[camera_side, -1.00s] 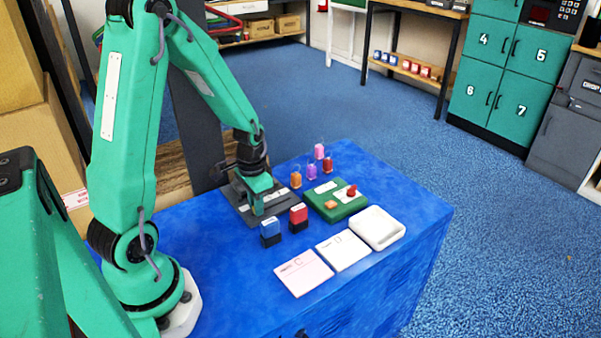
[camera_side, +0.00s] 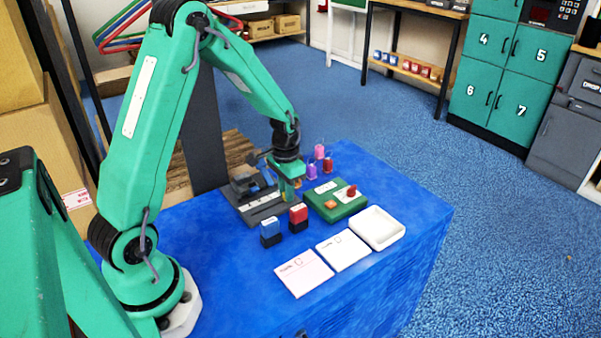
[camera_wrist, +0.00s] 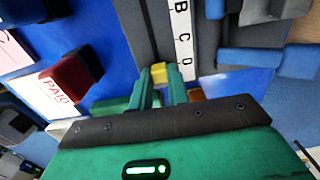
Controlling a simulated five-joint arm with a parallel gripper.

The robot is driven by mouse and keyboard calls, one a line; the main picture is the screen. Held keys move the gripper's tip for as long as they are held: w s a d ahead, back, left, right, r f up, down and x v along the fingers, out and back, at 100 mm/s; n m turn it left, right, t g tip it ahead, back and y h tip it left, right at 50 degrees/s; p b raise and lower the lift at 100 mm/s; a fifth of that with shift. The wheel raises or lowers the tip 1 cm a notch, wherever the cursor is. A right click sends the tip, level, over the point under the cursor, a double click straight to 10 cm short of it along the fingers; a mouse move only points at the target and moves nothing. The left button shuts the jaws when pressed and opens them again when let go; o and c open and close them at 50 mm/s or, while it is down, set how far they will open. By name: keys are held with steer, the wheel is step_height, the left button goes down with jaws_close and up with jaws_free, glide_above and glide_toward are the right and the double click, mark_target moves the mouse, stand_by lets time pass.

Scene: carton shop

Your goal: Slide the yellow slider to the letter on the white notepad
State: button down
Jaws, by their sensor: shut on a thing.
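The yellow slider (camera_wrist: 158,70) sits between the fingertips of my gripper (camera_wrist: 160,79) in the wrist view, beside the D on the white letter strip (camera_wrist: 183,40). B and C are farther up the strip. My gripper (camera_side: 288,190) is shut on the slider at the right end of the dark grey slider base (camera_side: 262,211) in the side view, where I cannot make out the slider. The white notepad (camera_side: 344,256) lies flat on the blue table; its small letter looks like a D.
A pink notepad (camera_side: 304,273), a white tray (camera_side: 378,224) and a green block with a red knob (camera_side: 335,207) lie nearby. A blue stamp (camera_side: 270,233) and a red stamp (camera_side: 298,217) stand before the base. Small bottles (camera_side: 319,152) stand behind. The table's right side (camera_side: 420,212) is clear.

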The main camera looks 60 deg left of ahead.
steer(key=shift+w+r, duration=0.1)
steer(key=shift+w, duration=0.15)
steer(key=c, duration=1.3)
jaws_free()
steer(key=shift+s, duration=0.1)
steer(key=shift+r, duration=0.1)
step_height(320, 180, up, 7)
steer(key=shift+r, duration=0.3)
